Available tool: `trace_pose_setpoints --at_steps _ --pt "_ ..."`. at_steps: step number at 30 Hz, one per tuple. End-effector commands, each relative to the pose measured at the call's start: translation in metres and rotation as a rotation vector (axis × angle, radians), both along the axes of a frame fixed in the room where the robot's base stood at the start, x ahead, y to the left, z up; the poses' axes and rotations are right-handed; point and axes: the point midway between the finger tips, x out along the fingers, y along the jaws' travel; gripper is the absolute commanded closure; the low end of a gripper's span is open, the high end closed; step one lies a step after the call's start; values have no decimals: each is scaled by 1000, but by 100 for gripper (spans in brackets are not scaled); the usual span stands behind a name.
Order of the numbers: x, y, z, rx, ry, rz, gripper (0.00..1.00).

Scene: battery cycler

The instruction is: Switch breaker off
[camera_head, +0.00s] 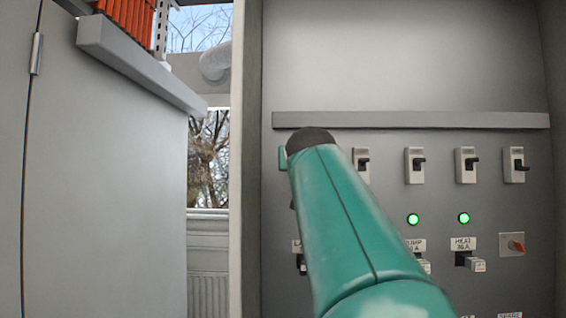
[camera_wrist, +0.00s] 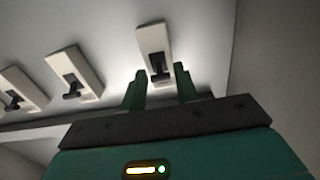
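My gripper (camera_wrist: 160,70) is open, with its two green fingers apart on either side of the lower part of a white breaker (camera_wrist: 154,50). That breaker's dark toggle (camera_wrist: 159,68) shows between the fingertips; I cannot tell whether a finger touches it. In the head view my green arm hides most of my gripper; a bit of green finger shows left of the arm's end. Several white breakers with dark levers form a row there, including one (camera_head: 415,166) right of my arm. Panel parts behind my arm are hidden.
Two more breakers (camera_wrist: 75,74) (camera_wrist: 16,89) are left of the gripped-around one in the wrist view. A grey rail (camera_head: 410,119) runs above the breaker row. Below are green lamps (camera_head: 413,219), lower switches (camera_head: 470,262) and a red rotary switch (camera_head: 515,246). A grey cabinet door (camera_head: 105,180) stands left.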

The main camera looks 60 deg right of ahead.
Motion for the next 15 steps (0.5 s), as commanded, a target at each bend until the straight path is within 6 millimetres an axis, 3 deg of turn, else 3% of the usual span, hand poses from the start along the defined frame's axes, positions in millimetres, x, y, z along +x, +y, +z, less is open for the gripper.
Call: trace_pose_setpoints --at_steps 15 --pt "-5 -1 -4 -114 -59 -12 92"
